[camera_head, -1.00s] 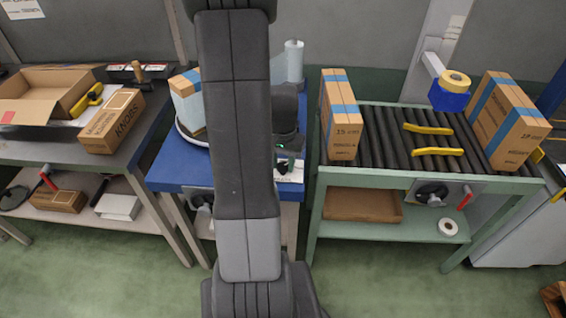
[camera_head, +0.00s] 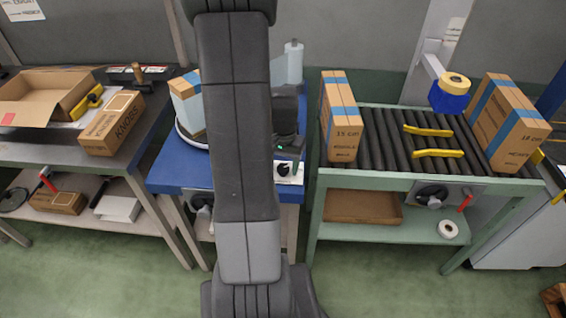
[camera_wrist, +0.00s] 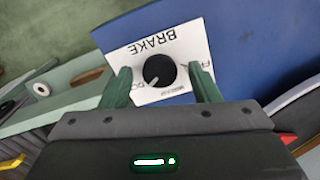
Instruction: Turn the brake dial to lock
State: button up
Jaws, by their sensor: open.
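The brake dial (camera_wrist: 159,71) is a round black knob on a white plate (camera_wrist: 186,44) marked BRAKE, upside down in the wrist view. A pale pointer mark on the knob aims toward the lower left there. Other lettering on the plate is partly hidden by my right finger. In the head view the dial (camera_head: 284,171) shows on the front right of the blue table. My gripper (camera_wrist: 163,82) is open, with one green finger on each side of the dial in the picture. It holds nothing, and the head view shows it behind the dial, apart from it.
The blue table (camera_head: 172,171) carries a wrapped box (camera_head: 187,103) left of my arm. A green roller conveyor (camera_head: 384,138) with upright cartons and yellow handles stands close on the right. A grey bench (camera_head: 60,153) with boxes stands on the left.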

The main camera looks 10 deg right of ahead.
aim_at(283, 168)
jog(key=shift+r, duration=0.1)
notch_tip(283, 168, up, 14)
jog(key=p, duration=0.1)
jog(key=shift+f, duration=0.2)
dwell(0.4)
notch_tip(283, 168, down, 14)
jog(key=shift+b, duration=0.5)
jog(key=shift+r, duration=0.15)
